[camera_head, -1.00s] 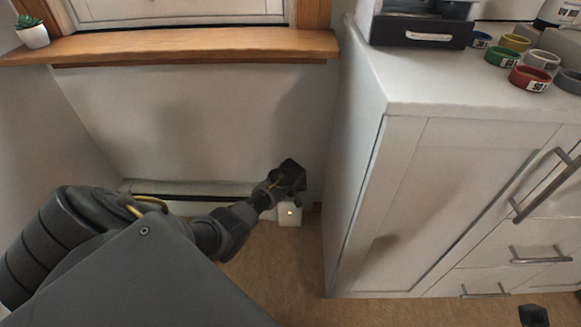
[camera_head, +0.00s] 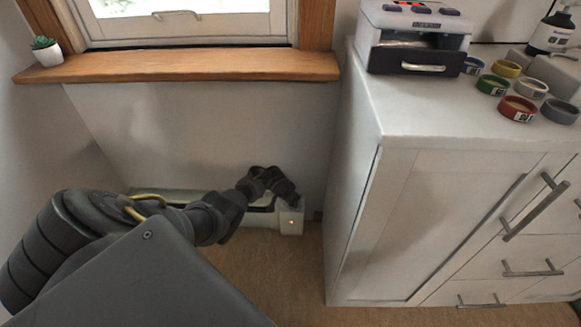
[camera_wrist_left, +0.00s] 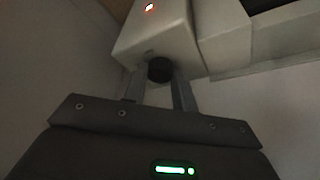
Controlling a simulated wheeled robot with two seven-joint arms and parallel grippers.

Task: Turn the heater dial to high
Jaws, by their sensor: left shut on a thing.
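The heater (camera_head: 291,229) is a low white unit along the wall under the window, with a small lit orange light on its end box. The end box also shows in the left wrist view (camera_wrist_left: 152,36), with a glowing red-orange light. The black round dial (camera_wrist_left: 160,70) sits on this box, between the two fingers of my left gripper (camera_wrist_left: 160,88), which is shut on it. In the head view my left gripper (camera_head: 289,196) is at the top of the end box and hides the dial. The dial's markings cannot be read. My right gripper is out of view.
A white cabinet (camera_head: 440,190) with metal handles stands close to the right of the heater. A wooden windowsill (camera_head: 180,66) with a small potted plant (camera_head: 46,51) is above. Coloured rings and a machine (camera_head: 415,40) stand on the cabinet. Brown floor is open in front.

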